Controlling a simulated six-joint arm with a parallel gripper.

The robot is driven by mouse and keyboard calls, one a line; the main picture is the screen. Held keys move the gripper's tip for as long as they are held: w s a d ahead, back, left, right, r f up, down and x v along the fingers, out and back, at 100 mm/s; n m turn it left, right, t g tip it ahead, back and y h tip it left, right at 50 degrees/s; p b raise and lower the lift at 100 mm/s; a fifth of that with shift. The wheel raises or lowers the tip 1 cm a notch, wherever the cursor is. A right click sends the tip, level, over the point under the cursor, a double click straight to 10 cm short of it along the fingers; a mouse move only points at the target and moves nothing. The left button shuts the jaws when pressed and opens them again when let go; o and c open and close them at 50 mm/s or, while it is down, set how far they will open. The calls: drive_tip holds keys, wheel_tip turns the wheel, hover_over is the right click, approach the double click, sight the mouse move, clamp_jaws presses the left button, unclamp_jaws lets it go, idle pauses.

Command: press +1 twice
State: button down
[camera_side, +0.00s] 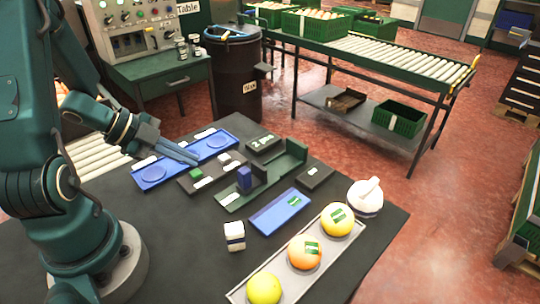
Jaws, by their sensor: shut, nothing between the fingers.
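A dark button panel (208,181) lies on the black table, with a green button (196,173) and a whitish button (224,157) on it. The labels beside the buttons are too small to read, so I cannot tell which is +1. A small dark display box (265,142) with pale digits lies just behind the panel; the digits are not legible. My gripper (192,159) is shut and empty. It reaches in from the left, its tip over the blue tray near the green button. I cannot tell if it touches anything.
A blue tray (154,172) with round recesses lies behind the panel. A green stand (290,158) with a blue block (244,179) is to the right. A blue pad (279,211), a white jar (365,198) and a tray of fruit (240,294) lie nearer the front.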

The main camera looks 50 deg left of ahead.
sight(190, 172)
drive_tip(key=shift+r, duration=2.45)
drive_tip(key=w+d+r+n+t+y, duration=0.3)
drive_tip(key=w+r, duration=0.1)
drive_tip(key=r, duration=0.4)
drive_tip(key=w+d+r+n+t+y, duration=0.2)
drive_tip(key=w+d+r+t+y, duration=0.1)
drive_tip(key=r, duration=0.5)
drive_tip(key=s+d+f+n+g+h, duration=0.1)
drive_tip(key=s+d+f+n+g, duration=0.2)
drive_tip(key=s, duration=0.4)
drive_tip(key=s+d+f+n+g+h, duration=0.1)
drive_tip(key=s+d+f+n+g, duration=0.2)
drive_tip(key=s+f+n+g, duration=0.2)
drive_tip(key=shift+s+d+f+n+g, duration=0.4)
drive_tip(key=shift+s+f, duration=0.2)
drive_tip(key=shift+s, duration=0.25)
